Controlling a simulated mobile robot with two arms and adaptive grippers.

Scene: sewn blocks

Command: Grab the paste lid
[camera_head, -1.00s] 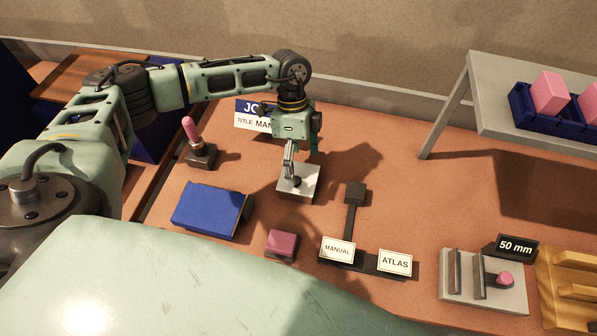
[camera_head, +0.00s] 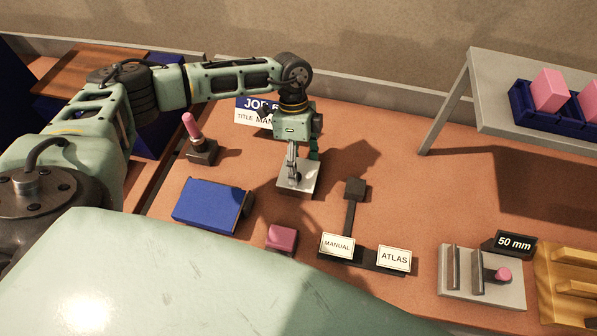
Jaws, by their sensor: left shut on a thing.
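A grey square plate (camera_head: 307,183) with a small upright part on top lies on the brown tabletop in the head view; it appears to be the paste lid. My left gripper (camera_head: 295,177) points down over it and is shut on that upright part. The fingers hide most of the grip. The plate looks flat and at table level; I cannot tell whether it is lifted at all. My right gripper is not in view.
MANUAL (camera_head: 338,246) and ATLAS (camera_head: 394,258) cards stand in front. A grey fixture (camera_head: 462,283) and raised shelf (camera_head: 530,104) are right.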

